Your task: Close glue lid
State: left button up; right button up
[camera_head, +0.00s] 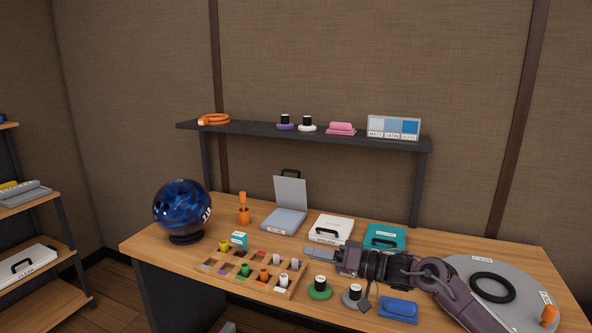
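A grey-blue case (284,221) stands at the back middle of the table. Its lid (290,192) is raised nearly upright, with a dark handle at the top. The print on its front is too small to read, so I cannot tell whether this is the glue case. My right gripper (309,252) reaches in from the right, low over the table, its fingers pointing left. It is in front of and to the right of the open case, apart from the lid. Whether its fingers are open or shut is unclear. My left gripper is not recognisable in view.
A white case (331,228) and a teal case (385,237), both shut, stand right of the open case. A blue bowling ball (182,207) and an orange tool (243,212) are left. A compartment tray (223,266) lies in front. A shelf (350,137) hangs above.

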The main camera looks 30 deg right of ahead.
aim_at(290, 192)
jog(key=i+l, duration=1.25)
jog(key=i, duration=0.25)
